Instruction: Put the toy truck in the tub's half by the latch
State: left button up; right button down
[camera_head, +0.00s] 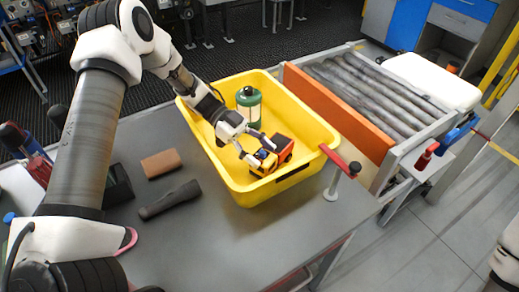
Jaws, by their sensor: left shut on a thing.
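The toy truck (284,149), with a yellow cab and an orange-red bed, is inside the yellow tub (317,122), toward the tub's near right end. My left gripper (256,152) reaches down into the tub from the upper left and is shut on the truck. I cannot tell whether the truck touches the tub floor. The latch (340,162), with a red handle on a pale post, stands at the table edge just outside the tub's right corner, on the truck's side. My right gripper is not in view.
A green canister (249,107) stands in the tub's far part. A roller conveyor (375,92) behind an orange board (335,110) lies to the right. A brown block (161,163) and a dark tool (170,200) lie left of the tub. The table's front is clear.

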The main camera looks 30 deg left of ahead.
pick_arm(q)
jog(key=shift+s+r, duration=0.15)
jog(key=shift+s, duration=0.05)
jog(key=o, duration=1.4)
jog(key=shift+w+f, duration=0.15)
jog(key=shift+f, duration=0.05)
jog(key=shift+r, duration=0.25)
jog(key=s+b+v, duration=0.1)
jog(key=v, duration=0.6)
jog(key=shift+w+a, duration=0.2)
jog(key=shift+w, duration=0.3)
